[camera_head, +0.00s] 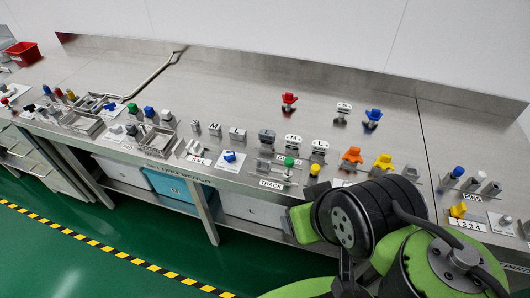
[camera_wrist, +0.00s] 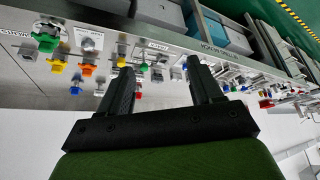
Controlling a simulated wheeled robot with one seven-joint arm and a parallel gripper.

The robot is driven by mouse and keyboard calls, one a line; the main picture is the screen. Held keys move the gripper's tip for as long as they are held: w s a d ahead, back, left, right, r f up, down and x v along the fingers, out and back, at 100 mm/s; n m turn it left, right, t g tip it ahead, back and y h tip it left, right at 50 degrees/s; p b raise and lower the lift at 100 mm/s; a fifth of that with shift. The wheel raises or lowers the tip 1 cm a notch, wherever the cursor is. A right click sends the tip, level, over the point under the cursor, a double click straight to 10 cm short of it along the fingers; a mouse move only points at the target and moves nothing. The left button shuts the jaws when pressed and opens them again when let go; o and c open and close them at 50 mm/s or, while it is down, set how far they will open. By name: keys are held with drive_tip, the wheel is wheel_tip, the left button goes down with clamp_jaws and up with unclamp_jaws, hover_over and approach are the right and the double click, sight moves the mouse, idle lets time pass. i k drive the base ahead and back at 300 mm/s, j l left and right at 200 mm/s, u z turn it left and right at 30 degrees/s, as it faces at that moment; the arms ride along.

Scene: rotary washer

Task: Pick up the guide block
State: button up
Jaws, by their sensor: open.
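I cannot tell for sure which part is the guide block. The head view shows my arm but hides the gripper.
The steel bench (camera_head: 225,85) is clear behind the front row, apart from red (camera_head: 289,100), grey (camera_head: 343,110) and blue (camera_head: 373,116) parts. Orange (camera_head: 351,157) and yellow (camera_head: 383,162) parts stand close to my arm. Trays (camera_head: 82,123) are at left, bins (camera_head: 180,190) below.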

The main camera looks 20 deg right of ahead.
sight(267, 136)
drive_tip(key=i+j, duration=0.55)
drive_tip(key=j, duration=0.15)
drive_tip(key=i+j+z, duration=0.1)
drive_tip(key=i+j, duration=0.5)
